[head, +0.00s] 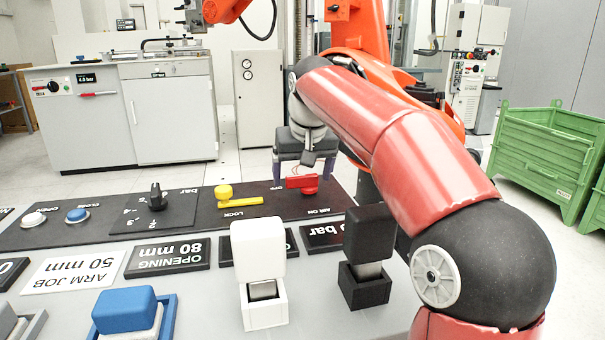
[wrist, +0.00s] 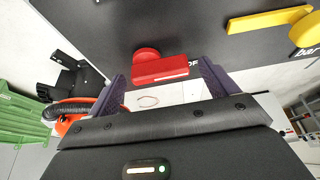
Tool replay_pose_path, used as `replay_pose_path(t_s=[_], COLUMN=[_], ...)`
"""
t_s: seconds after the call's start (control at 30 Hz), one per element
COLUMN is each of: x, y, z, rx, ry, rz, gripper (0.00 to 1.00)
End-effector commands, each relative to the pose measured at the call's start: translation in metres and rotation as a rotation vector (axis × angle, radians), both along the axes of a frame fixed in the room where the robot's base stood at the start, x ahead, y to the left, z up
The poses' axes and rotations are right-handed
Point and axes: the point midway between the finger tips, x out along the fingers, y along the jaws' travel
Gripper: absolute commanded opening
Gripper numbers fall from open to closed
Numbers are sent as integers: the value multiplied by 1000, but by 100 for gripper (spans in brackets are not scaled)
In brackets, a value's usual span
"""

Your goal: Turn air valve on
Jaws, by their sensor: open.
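The air valve is a red handle with a round hub (head: 302,183) on the black control strip. Upside-down words AIR ON and OFF are printed by it, and the bar lies crosswise near OFF. My gripper (head: 303,169) is open just behind the valve, with purple fingers spread left and right. In the wrist view the red handle (wrist: 160,70) shows between the two fingertips of my gripper (wrist: 162,72), its bar running from one finger towards the other. No clear contact shows, and I cannot tell the exact gap.
A yellow LOCK handle (head: 236,200) sits left of the valve; it also shows in the wrist view (wrist: 270,22). A black selector knob (head: 157,197) is further left. White (head: 258,245) and black (head: 368,240) upright blocks stand in front. Green crates (head: 545,150) are at right.

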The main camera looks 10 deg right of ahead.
Motion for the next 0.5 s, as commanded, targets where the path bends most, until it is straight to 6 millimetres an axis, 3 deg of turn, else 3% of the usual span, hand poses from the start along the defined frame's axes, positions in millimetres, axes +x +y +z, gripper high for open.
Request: replay_pose_path(t_s=[0.17,0.5], x=[0,0], y=[0,0], z=[0,0], rx=[0,0], ry=[0,0], rz=[0,0], gripper=[83,41])
